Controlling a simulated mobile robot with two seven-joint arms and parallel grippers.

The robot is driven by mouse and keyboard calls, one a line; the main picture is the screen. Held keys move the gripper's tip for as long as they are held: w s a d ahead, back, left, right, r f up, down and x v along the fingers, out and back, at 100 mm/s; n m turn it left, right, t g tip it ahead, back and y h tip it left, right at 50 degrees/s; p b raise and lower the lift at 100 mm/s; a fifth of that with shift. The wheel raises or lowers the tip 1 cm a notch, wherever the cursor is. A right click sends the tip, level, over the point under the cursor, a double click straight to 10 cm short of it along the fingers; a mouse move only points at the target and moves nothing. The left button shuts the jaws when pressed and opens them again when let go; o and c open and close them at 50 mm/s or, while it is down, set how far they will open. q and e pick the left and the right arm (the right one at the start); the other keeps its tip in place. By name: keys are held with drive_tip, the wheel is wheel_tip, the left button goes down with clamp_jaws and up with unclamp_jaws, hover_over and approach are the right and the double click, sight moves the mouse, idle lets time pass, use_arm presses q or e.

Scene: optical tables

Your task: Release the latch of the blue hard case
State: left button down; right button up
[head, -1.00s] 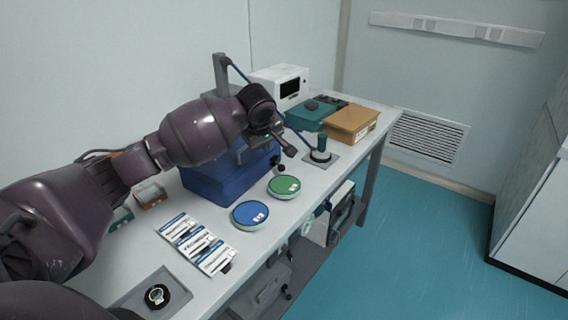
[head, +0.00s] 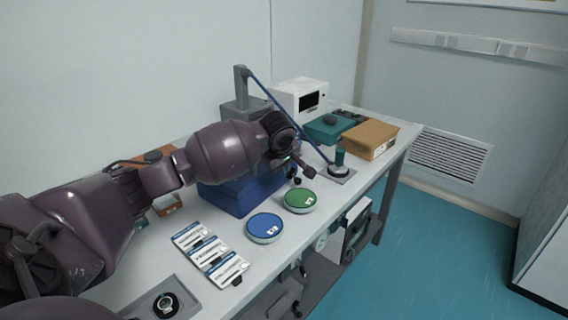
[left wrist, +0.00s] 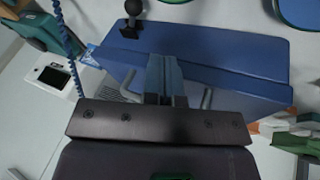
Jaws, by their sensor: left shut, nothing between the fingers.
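The blue hard case (head: 232,199) sits on the table, partly hidden behind my left arm. In the left wrist view its blue surface (left wrist: 230,52) fills the upper middle. A black ball-ended knob (left wrist: 132,9) stands at the case's edge; a dark knob also shows by the case's right end (head: 296,181) in the head view. I cannot tell for certain that it is the latch. My left gripper (left wrist: 166,72) is shut and empty, with its fingers over the case. Whether they touch it is unclear. My right gripper is out of view.
A blue round container (head: 264,228) and a green one (head: 300,200) lie in front of the case. Several white packets (head: 210,253) lie nearer. A post with a cable (head: 241,85) rises behind. A cardboard box (head: 370,138) is at the far right.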

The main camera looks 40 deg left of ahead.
sight(293, 176)
use_arm(q)
drive_tip(key=b+x, duration=0.1)
drive_tip(key=x, duration=0.4)
drive_tip(key=shift+f, duration=0.2)
drive_tip(key=shift+w+d+f+b, duration=0.2)
drive_tip(key=shift+w+f+b, duration=0.15)
drive_tip(key=shift+w, duration=0.25)
drive_tip(key=shift+w+d+f+b, duration=0.25)
drive_tip(key=shift+w+f, duration=0.2)
drive_tip(key=shift+w, duration=0.2)
drive_tip(key=shift+w+f, duration=0.15)
drive_tip(key=shift+w, duration=0.15)
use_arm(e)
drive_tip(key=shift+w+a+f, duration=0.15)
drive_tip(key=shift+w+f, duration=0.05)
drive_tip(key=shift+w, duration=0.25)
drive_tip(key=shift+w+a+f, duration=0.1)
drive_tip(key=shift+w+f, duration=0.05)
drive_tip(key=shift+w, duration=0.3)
